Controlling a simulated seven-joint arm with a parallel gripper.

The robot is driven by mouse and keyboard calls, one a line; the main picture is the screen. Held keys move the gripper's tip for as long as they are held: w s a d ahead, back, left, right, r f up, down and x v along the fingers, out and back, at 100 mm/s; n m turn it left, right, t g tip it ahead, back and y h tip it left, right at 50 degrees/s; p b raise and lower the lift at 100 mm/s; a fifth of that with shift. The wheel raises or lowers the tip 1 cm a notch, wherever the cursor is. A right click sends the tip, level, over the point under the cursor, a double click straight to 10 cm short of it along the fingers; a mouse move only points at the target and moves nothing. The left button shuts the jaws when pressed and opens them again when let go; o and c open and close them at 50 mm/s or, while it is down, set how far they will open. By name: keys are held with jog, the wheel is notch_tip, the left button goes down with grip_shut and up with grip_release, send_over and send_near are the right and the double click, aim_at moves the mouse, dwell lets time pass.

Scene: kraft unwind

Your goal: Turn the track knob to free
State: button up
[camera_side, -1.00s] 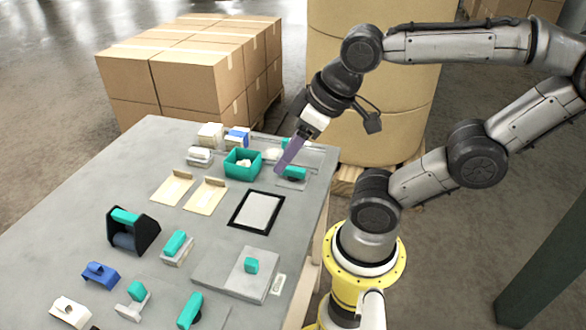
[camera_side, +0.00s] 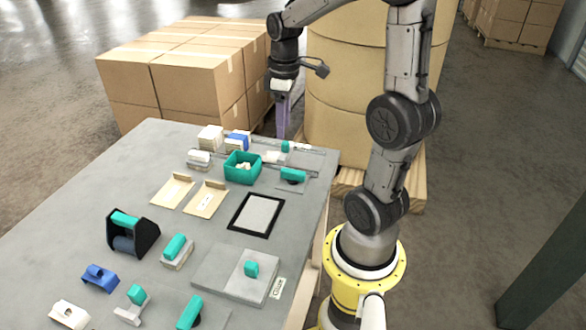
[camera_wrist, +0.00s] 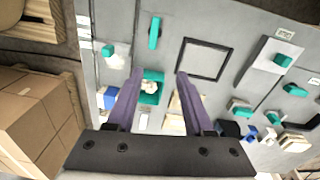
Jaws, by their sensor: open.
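A thin rail track (camera_side: 310,150) lies along the far right end of the grey table, with a small teal knob (camera_side: 285,146) on it. The knob also shows at the upper left of the wrist view (camera_wrist: 108,50), beside a whitish block. A longer teal handle (camera_side: 293,175) on a flat plate sits nearer the camera; it shows upright in the wrist view (camera_wrist: 154,33). I cannot tell any marking for free. My gripper (camera_side: 282,136) points down near the far edge, by the small knob in the picture. Its purple fingers (camera_wrist: 160,76) are apart and empty.
A teal bin (camera_side: 231,173) with small pale items stands left of the track. White and blue blocks (camera_side: 236,137) are behind it. Stacked cartons (camera_side: 200,85) and a large kraft roll (camera_side: 335,110) stand beyond the table. A black frame (camera_side: 236,225) lies in front.

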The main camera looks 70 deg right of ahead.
aim_at(293, 171)
jog(key=shift+m, duration=0.6)
jog(key=f, duration=0.5)
jog(key=s+d+f, duration=0.1)
jog(key=f, duration=0.4)
jog(key=d+f, duration=0.1)
jog(key=f, duration=0.4)
jog(key=shift+s+d+f, duration=0.2)
jog(key=shift+s+f, duration=0.1)
jog(key=shift+s, duration=0.05)
jog(key=shift+c, duration=0.3)
grip_shut()
